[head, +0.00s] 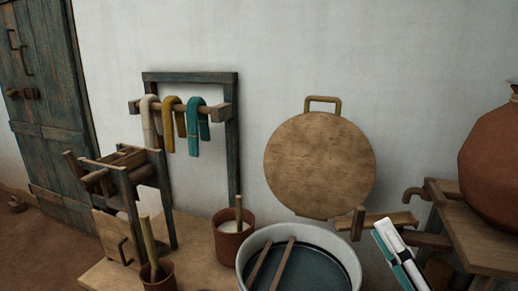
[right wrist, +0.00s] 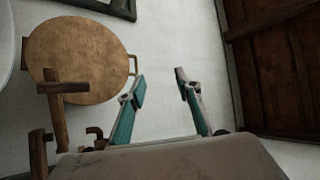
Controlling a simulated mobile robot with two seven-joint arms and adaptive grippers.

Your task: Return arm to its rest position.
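My right gripper (head: 392,240) shows at the lower right of the head view as a white and teal piece, in front of the wooden parts beside the vat. In the right wrist view its two teal-and-grey fingers (right wrist: 161,88) stand well apart with nothing between them. Beyond them is bare white wall. My left gripper is in neither view.
A round wooden lid (head: 320,165) is against the wall, above a grey vat (head: 350,262) with sticks across it. A clay jar (head: 493,165) stands on a wooden table (head: 480,245) at right. A rack (head: 236,150) holds coloured skeins (head: 170,125). Clay pots (head: 228,245) stand left of the vat.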

